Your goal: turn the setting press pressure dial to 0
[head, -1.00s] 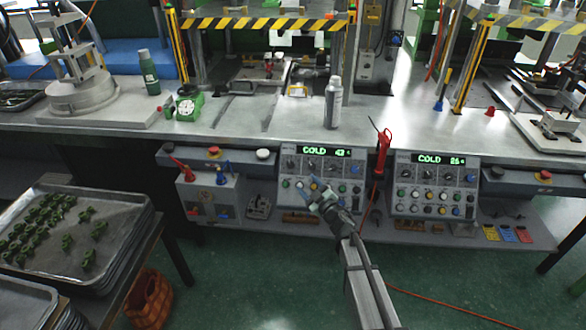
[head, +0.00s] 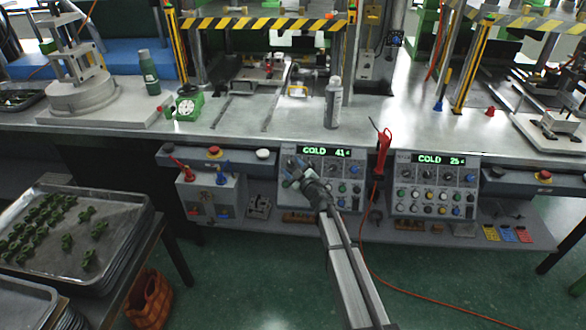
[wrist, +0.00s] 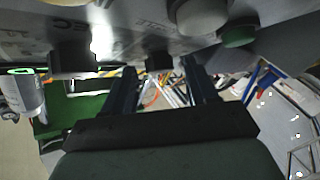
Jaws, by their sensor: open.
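The left control panel (head: 348,188) sits under the bench edge, with a green display (head: 326,151) reading COLD and a number near 41. It carries dark dials in an upper row and coloured buttons below. I cannot read which dial is the pressure dial. My gripper (head: 291,177) is at the panel's left part and hides some dials and buttons there. In the wrist view, my open gripper (wrist: 160,72) has a finger on either side of a dark dial (wrist: 158,61). I cannot tell whether they touch it. Another dark dial (wrist: 72,56) is to the left.
A grey button (wrist: 200,14) and a green button (wrist: 238,36) are close to my right finger in the wrist view. A red tool (head: 383,150) hangs right of the panel. A second panel (head: 434,185) stands further right. A valve box (head: 208,197) is left.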

